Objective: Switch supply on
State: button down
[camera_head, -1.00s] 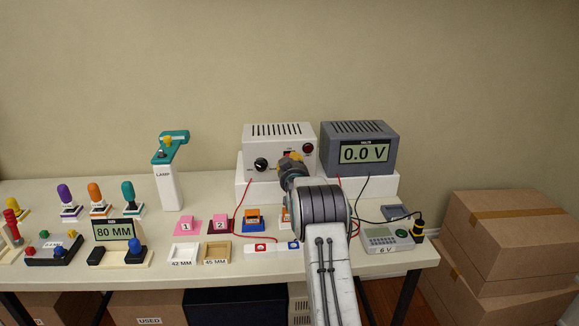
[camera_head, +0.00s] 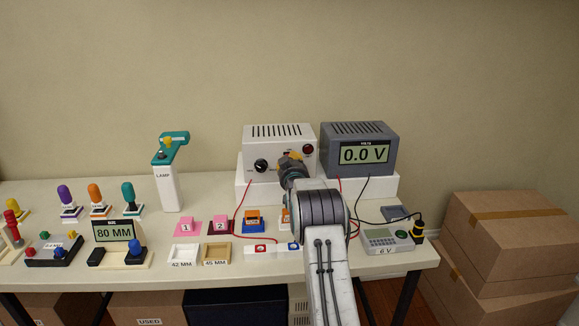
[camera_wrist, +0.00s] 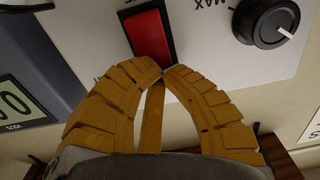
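The white power supply (camera_head: 262,143) stands on a white riser at the back of the table. Its red rocker switch (camera_wrist: 148,35) is large in the wrist view; in the head view my gripper (camera_head: 293,157) hides most of it. In the wrist view my gripper (camera_wrist: 164,73) has its ochre fingertips together at one end of the switch, touching or almost touching it, with nothing visible between them. The black knob (camera_head: 261,165) is beside the switch. The grey volt meter (camera_head: 360,152) to the right reads 0.0 V.
Red and black wires run down to the table. A teal-topped lamp stand (camera_head: 167,185), small blocks and a 6 V device (camera_head: 385,238) occupy the table. Cardboard boxes (camera_head: 510,230) stand at the right.

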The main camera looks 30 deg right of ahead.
jog(key=shift+f, duration=0.1)
jog(key=b+v, duration=0.4)
jog(key=v, duration=1.1)
jog(key=shift+s+a, duration=0.15)
jog(key=shift+s, duration=0.2)
dwell(0.3)
dwell(0.4)
jog(key=shift+a+r, duration=0.1)
jog(key=shift+r, duration=0.1)
